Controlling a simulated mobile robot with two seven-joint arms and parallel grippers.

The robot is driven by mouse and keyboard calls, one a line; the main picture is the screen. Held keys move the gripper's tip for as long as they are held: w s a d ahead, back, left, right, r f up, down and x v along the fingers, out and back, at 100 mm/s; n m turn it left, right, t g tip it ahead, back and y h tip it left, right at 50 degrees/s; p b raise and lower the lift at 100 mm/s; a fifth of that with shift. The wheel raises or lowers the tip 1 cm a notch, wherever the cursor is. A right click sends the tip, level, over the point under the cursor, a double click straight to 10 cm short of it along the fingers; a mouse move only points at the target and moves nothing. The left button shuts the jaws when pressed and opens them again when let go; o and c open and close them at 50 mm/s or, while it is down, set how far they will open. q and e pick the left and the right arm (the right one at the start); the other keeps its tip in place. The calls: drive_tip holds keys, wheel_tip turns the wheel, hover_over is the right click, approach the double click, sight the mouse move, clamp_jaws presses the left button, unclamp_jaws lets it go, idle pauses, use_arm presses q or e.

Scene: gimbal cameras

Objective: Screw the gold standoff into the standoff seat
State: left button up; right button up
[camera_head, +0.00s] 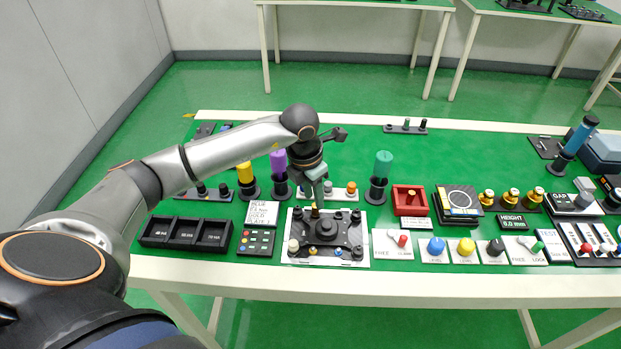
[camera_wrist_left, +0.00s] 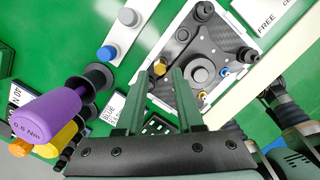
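My left gripper (camera_head: 317,200) points down over the back part of the black gimbal plate (camera_head: 325,258). Its two green fingers are apart in the left wrist view (camera_wrist_left: 162,72). A small gold piece, likely the gold standoff (camera_wrist_left: 160,68), shows between the fingertips; it also appears just below them in the head view (camera_head: 315,213). I cannot tell whether the fingers touch it or whether it stands on the plate. A second small gold part (camera_wrist_left: 202,95) and a blue one (camera_wrist_left: 224,72) sit near the plate's front edge. The standoff seat cannot be clearly told apart.
A purple driver (camera_head: 278,160), a yellow driver (camera_head: 245,173) and a green driver (camera_head: 383,163) stand behind the plate. A black three-part tray (camera_head: 186,246) lies left. A red box (camera_head: 409,210) and several coloured knobs lie right. The table's back area is mostly free.

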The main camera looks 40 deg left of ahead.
sight(315, 211)
use_arm(q)
drive_tip(key=shift+w+f, duration=0.2)
drive_tip(key=shift+f, duration=1.25)
drive_tip(key=shift+d, duration=0.1)
clamp_jaws()
